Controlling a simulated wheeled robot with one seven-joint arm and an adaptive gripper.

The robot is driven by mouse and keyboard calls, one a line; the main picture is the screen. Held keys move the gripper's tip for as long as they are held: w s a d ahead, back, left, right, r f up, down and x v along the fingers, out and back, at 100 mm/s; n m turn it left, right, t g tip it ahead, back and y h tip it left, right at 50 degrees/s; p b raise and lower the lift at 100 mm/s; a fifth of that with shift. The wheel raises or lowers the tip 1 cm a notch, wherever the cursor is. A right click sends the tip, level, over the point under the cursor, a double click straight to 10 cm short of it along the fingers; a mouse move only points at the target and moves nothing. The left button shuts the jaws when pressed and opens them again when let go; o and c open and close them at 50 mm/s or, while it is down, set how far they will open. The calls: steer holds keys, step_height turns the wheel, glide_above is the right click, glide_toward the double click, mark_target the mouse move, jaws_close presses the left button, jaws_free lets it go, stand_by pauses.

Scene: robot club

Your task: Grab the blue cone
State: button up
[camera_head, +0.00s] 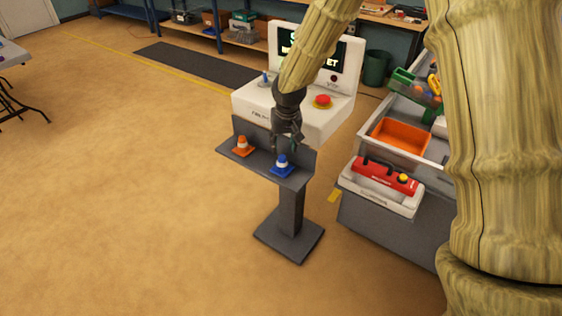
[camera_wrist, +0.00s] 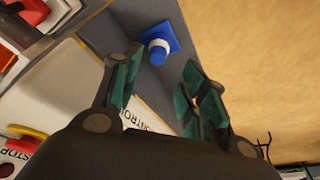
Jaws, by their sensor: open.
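The blue cone (camera_head: 283,165) has a white band and stands upright on the right part of a grey shelf (camera_head: 262,163) on a pedestal. In the wrist view the blue cone (camera_wrist: 160,46) shows beyond the fingertips, roughly between the two fingers and apart from them. My gripper (camera_head: 288,143) is just above the cone in the head view. In the wrist view my gripper (camera_wrist: 160,85) is open, with nothing between its green-padded fingers. An orange cone (camera_head: 243,146) with a white band stands on the left part of the same shelf.
A white console (camera_head: 318,122) with a red button (camera_head: 323,101) and a screen stands right behind the shelf. To the right are an orange tray (camera_head: 400,136) and a red case (camera_head: 385,175). The floor (camera_head: 130,190) at left is clear.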

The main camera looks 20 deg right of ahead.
mark_target(282, 157)
steer(key=shift+w+p+x, duration=0.15)
steer(key=shift+p+x, duration=0.05)
steer(key=shift+x, duration=1.05)
steer(key=shift+w+p+x, duration=0.15)
steer(key=shift+w+x, duration=0.05)
steer(key=shift+x, duration=1.1)
steer(key=shift+p+x, duration=0.75)
steer(key=shift+x, duration=1.75)
steer(key=shift+w+d, duration=0.1)
steer(key=c, duration=0.7)
steer(key=shift+c, duration=0.2)
steer(key=shift+r, duration=0.15)
